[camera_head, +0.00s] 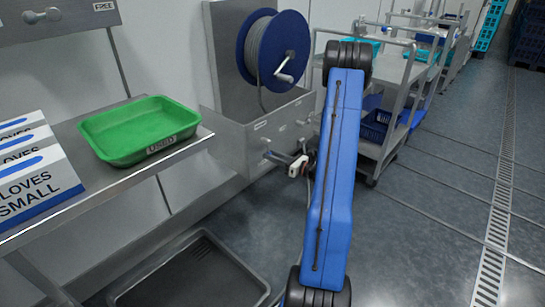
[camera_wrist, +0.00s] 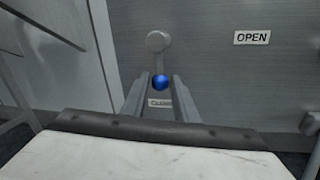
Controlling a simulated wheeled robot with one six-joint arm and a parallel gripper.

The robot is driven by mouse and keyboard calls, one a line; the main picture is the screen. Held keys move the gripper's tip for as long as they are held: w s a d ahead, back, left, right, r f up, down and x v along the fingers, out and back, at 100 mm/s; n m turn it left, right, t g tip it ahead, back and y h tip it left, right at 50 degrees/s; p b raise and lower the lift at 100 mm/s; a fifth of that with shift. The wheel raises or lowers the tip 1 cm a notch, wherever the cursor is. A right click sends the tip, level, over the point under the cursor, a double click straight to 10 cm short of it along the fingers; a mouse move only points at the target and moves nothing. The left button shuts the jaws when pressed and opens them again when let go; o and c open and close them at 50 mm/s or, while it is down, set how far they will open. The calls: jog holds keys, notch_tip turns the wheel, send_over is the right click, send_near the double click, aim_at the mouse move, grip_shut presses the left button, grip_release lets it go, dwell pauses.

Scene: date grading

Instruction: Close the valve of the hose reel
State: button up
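The hose reel (camera_head: 272,50) has a dark blue rim and grey hose, mounted on a grey metal wall unit. In the wrist view its valve lever (camera_wrist: 158,58) hangs down from a round grey pivot and ends in a blue knob (camera_wrist: 162,82). The knob is just above a label (camera_wrist: 160,102), partly hidden, that seems to read CLOSED. An OPEN label (camera_wrist: 252,37) is up and to the right. My gripper (camera_wrist: 161,78) is open, one finger on each side of the knob, with gaps showing on both sides. In the head view my gripper (camera_head: 272,155) is small beside the panel.
A green tray (camera_head: 140,132) marked USED and glove boxes (camera_head: 36,180) stand on the steel shelf at left. A black tray (camera_head: 190,275) lies on the floor below. Metal carts (camera_head: 400,90) stand at the right. The floor at right is clear, with a drain grate (camera_head: 500,210).

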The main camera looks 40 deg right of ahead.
jog(key=shift+o, duration=0.9)
jog(key=v, duration=1.7)
jog(key=shift+s, duration=0.2)
jog(key=shift+d, duration=0.1)
